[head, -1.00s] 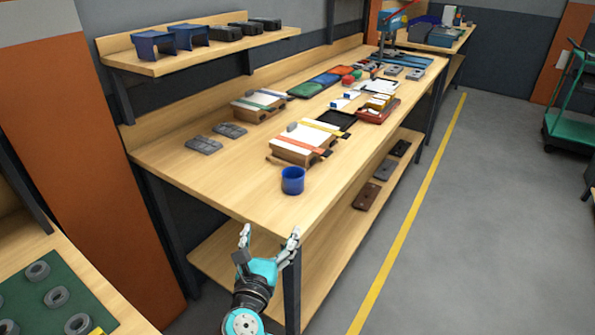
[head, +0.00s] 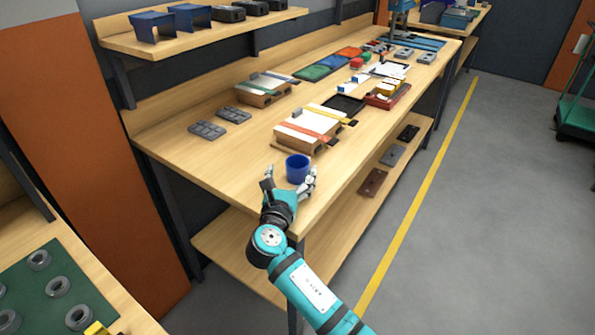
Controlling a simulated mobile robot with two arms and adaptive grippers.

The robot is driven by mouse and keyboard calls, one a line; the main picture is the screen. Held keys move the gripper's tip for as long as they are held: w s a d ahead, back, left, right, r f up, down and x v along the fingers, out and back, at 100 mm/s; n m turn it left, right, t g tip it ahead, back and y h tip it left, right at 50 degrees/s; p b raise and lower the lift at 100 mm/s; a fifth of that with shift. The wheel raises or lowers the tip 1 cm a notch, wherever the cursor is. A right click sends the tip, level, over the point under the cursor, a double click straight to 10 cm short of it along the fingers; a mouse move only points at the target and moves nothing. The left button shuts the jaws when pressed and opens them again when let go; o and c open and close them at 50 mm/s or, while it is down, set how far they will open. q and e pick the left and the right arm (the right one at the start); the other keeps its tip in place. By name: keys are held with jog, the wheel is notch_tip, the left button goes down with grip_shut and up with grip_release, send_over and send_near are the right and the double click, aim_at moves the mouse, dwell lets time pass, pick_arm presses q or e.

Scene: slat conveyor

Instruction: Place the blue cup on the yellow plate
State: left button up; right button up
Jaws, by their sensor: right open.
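The blue cup (head: 298,168) stands upright on the wooden workbench (head: 190,163) near its front end. My right gripper (head: 290,178) is open at the bench's front edge, with one finger on each side of the cup's near side. I cannot tell whether the fingers touch the cup. No yellow plate can be made out in this view. My left gripper is not in view.
A wooden block assembly with white, orange and yellow strips (head: 308,128) sits just behind the cup. Grey moulded trays (head: 208,130) lie to the left. A black tray (head: 345,105) and a red box (head: 388,97) stand farther back. The bench surface left of the cup is clear.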

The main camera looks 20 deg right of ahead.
aim_at(295, 169)
jog(key=shift+w+d, duration=0.25)
jog(key=x, duration=0.3)
jog(key=shift+w+d, duration=0.2)
jog(key=shift+d, duration=0.15)
jog(key=shift+w+d, duration=0.2)
jog(key=shift+w, duration=0.25)
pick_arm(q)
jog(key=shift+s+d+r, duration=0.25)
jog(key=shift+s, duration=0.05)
pick_arm(e)
jog(key=c, duration=1.1)
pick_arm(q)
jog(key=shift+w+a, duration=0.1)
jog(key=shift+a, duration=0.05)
pick_arm(e)
jog(key=shift+c, duration=0.9)
